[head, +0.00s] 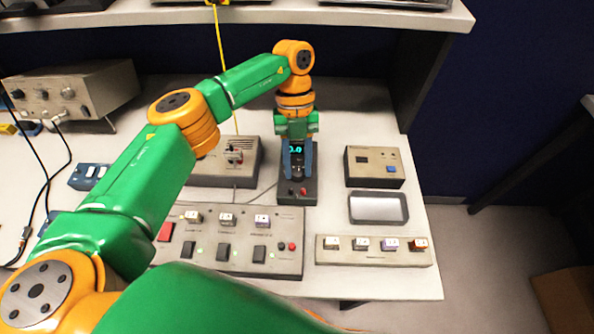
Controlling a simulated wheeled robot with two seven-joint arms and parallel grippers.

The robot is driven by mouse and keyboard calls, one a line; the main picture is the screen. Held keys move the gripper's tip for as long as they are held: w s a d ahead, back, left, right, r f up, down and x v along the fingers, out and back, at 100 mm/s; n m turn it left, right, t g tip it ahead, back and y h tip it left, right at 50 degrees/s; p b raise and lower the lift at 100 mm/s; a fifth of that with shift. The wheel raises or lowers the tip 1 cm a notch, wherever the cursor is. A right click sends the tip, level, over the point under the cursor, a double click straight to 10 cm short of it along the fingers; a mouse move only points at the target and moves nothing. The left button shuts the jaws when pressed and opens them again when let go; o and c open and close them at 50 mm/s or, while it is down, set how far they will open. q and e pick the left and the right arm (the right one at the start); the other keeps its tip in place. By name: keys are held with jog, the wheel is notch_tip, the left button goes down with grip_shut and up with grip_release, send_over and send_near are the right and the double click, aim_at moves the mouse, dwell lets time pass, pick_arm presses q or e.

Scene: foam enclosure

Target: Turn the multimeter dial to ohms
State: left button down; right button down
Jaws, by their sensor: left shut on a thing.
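My right gripper is not in view.
A beige box with a blue button (375,167), a grey tray (378,208) and a strip of switches (374,250) lie to the right. A switch panel (240,240) lies nearer on the left. A yellow cable (221,50) hangs behind my arm. The bench ends at right.

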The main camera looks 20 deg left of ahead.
pick_arm(q)
jog(key=shift+f+m+y+b, duration=0.15)
jog(key=shift+m+y+b, duration=0.35)
jog(key=shift+m, duration=0.4)
jog(key=m+b, duration=0.1)
jog(key=m, duration=0.1)
jog(key=shift+d+m+y, duration=0.15)
jog(key=shift+m+y, duration=0.25)
jog(key=m, duration=0.1)
jog(key=m+y, duration=0.1)
jog(key=shift+r+m, duration=0.2)
jog(key=shift+m, duration=0.1)
jog(key=shift+d+m+y+b, duration=0.1)
jog(key=shift+m+y+b, duration=0.3)
jog(key=shift+m, duration=1.4)
jog(key=c, duration=0.5)
grip_release()
jog(key=shift+c, duration=0.2)
